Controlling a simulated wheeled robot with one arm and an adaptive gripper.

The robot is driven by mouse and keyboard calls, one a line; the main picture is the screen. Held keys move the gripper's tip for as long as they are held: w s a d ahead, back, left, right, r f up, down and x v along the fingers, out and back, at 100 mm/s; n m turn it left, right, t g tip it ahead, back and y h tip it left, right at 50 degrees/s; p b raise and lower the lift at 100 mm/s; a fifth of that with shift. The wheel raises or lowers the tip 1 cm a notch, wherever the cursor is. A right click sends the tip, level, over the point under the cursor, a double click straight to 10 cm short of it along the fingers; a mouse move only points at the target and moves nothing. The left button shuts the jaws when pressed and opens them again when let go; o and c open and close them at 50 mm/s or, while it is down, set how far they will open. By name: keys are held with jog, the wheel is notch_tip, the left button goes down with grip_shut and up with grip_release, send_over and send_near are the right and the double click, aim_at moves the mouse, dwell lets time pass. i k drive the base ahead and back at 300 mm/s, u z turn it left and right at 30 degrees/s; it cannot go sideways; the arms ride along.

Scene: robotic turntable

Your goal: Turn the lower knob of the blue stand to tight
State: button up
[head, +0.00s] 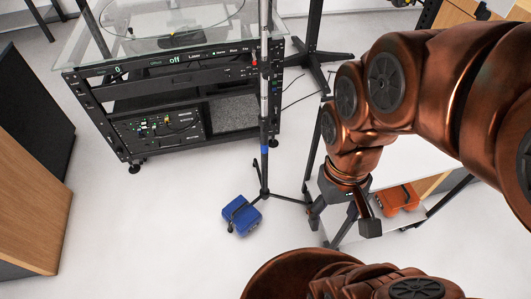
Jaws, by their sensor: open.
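The stand (264,115) is a thin upright pole with a blue band (264,150) low on it and spread dark legs on the floor. A small dark part (273,142) sits at the pole just above the band; it may be the lower knob, but it is too small to tell its setting. My gripper (342,222) points down to the right of the stand's base. Its two dark fingers are apart and I see nothing held between them. It looks clear of the pole.
A black equipment rack (190,140) with a glass top (160,40) stands behind and left of the pole. A blue box (241,215) lies on the floor by a stand leg. Wooden cabinets (30,180) stand left.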

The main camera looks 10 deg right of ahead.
aim_at(267, 131)
jog(key=k, duration=1.25)
jog(key=u, duration=1.05)
jog(key=i, duration=1.4)
jog(key=z, duration=0.35)
